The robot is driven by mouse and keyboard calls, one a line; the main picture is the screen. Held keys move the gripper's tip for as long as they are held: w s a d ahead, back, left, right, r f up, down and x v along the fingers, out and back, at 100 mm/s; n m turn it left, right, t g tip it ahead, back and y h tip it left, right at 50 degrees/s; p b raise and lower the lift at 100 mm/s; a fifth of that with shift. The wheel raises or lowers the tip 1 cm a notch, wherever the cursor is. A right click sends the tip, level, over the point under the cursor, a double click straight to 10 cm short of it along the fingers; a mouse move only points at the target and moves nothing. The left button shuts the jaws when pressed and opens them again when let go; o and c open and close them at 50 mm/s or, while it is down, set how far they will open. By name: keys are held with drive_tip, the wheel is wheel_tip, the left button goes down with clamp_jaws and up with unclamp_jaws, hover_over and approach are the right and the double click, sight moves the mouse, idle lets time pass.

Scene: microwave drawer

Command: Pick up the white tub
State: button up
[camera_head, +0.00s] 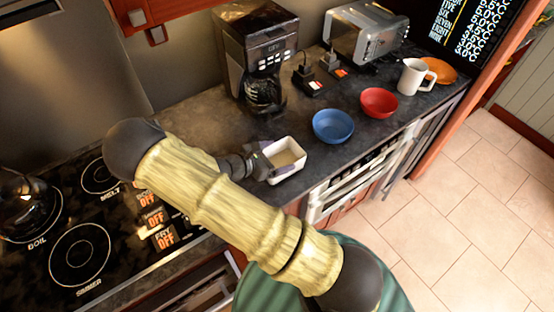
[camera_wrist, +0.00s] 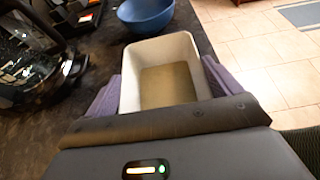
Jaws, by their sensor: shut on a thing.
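The white tub (camera_head: 287,158) is a small open rectangular tub with a beige inside bottom, near the front edge of the dark counter. My gripper (camera_head: 262,163) reaches it from the left. In the wrist view the tub (camera_wrist: 168,50) sits between the two purple-grey fingers of my gripper (camera_wrist: 165,90), one on each side, and the gripper is shut on it. The tub looks upright. I cannot tell whether its bottom touches the counter.
A blue bowl (camera_head: 333,126), red bowl (camera_head: 379,102), white mug (camera_head: 411,77) and orange plate (camera_head: 441,70) stand to the right. A coffee maker (camera_head: 258,50) and toaster (camera_head: 366,34) are behind. The stove (camera_head: 85,245) is at left. Open floor (camera_head: 470,200) lies at right.

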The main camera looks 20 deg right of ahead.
wheel_tip(320, 180, up, 8)
drive_tip(key=b, duration=0.1)
drive_tip(key=shift+r+b, duration=0.25)
drive_tip(key=shift+b, duration=0.05)
idle(0.6)
